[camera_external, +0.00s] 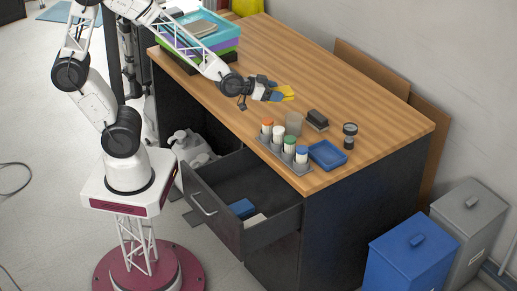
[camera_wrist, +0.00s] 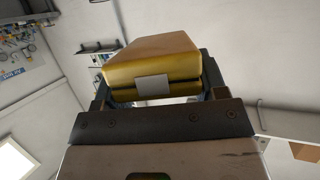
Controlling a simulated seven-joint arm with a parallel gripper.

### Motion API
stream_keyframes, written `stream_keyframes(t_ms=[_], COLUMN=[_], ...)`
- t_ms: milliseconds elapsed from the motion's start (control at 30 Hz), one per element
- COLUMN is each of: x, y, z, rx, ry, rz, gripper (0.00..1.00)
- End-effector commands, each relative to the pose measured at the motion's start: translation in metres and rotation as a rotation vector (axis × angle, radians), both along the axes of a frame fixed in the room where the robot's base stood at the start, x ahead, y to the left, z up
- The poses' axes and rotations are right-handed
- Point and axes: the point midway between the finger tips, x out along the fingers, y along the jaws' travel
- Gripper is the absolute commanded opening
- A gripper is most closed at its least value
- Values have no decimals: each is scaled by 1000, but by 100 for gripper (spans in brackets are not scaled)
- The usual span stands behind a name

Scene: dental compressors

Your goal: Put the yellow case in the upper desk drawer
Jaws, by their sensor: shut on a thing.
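The yellow case (camera_external: 285,92) is held in my gripper (camera_external: 273,95) above the back middle of the desktop. In the wrist view the yellow case (camera_wrist: 152,68) sits between the fingers, with a pale label or clasp on its near face. The upper desk drawer (camera_external: 245,195) is pulled open at the front of the desk, below and in front of my gripper. A blue item (camera_external: 242,208) and a whitish item (camera_external: 255,220) lie in its front part; the rest of its floor looks bare.
A rack of capped tubes (camera_external: 284,150), a clear cup (camera_external: 294,123), a blue tray (camera_external: 327,155), a dark block (camera_external: 317,119) and a small dark round object (camera_external: 349,135) stand on the desktop (camera_external: 385,100) near the drawer. Stacked trays (camera_external: 195,35) sit at the far left.

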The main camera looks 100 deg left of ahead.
Motion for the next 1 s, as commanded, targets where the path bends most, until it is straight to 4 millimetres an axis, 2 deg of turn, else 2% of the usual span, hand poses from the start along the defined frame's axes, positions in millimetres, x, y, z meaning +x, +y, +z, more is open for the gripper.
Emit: stream_keyframes(t_ms=[100, 600, 800, 1000], x=[-30, -146, -178, -197], y=[2, 1, -1, -3], z=[-5, -36, -47, -55], rx=[1, 5, 8, 9], ry=[1, 7, 10, 12], rz=[25, 126, 155, 174], gripper=[37, 37, 37, 37])
